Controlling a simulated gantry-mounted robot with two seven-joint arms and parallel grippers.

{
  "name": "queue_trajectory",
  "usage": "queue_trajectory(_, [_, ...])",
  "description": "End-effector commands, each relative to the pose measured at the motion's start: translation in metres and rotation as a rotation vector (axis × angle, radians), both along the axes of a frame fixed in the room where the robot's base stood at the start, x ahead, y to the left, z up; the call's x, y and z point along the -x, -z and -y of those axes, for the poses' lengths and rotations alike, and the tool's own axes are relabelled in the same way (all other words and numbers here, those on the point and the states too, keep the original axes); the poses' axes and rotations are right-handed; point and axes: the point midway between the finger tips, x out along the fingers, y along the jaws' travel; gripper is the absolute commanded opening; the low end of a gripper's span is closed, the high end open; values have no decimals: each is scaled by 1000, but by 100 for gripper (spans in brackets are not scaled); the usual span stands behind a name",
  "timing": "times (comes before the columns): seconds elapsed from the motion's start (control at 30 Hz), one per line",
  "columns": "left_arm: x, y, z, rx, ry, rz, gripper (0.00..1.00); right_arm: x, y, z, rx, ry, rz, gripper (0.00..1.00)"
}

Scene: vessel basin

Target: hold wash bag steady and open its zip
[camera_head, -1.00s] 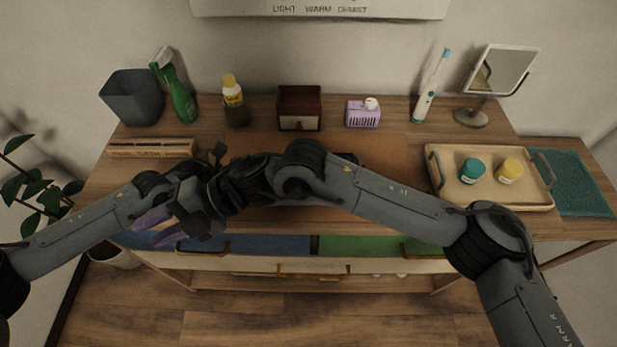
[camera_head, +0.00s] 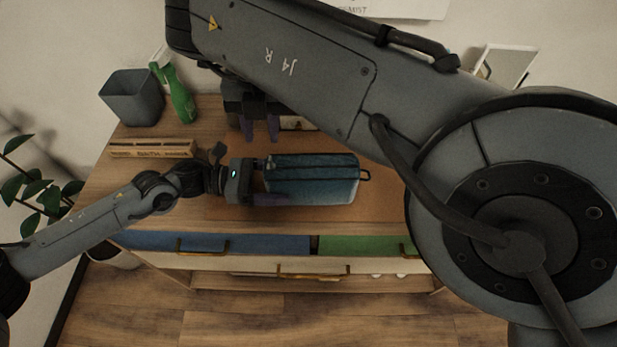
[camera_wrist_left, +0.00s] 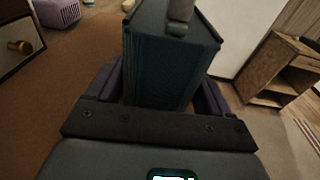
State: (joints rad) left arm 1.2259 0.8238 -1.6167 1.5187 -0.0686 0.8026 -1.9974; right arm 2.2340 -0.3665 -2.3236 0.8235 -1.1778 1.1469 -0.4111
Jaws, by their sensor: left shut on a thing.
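The blue wash bag (camera_head: 312,182) lies on the brown mat, a dark zip line along its top and a dark loop at its right end. My left gripper (camera_head: 268,182) is shut on the bag's left end, with a purple finger on either side. In the left wrist view the bag (camera_wrist_left: 160,65) sits between both fingers; a pale rounded piece (camera_wrist_left: 180,14) shows at its top, and I cannot tell what it is. My right gripper (camera_head: 259,130) is open and empty, behind and left of the bag, fingers apart and pointing towards the front.
My right arm's large links cover the upper right of the head view, hiding the tray area. A grey bin (camera_head: 132,97) and green spray bottle (camera_head: 180,98) stand back left. The mat's front is clear.

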Motion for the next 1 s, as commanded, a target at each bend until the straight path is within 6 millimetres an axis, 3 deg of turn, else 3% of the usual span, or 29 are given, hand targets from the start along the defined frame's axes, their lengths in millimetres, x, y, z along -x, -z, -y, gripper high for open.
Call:
queue_trajectory(0.27, [0, 0, 0, 0, 0, 0, 59, 1, 8, 4, 52, 4, 13, 34])
queue_trajectory(1.0, [0, 0, 0, 0, 0, 0, 59, 2, 83, 6, 58, 3, 9, 34])
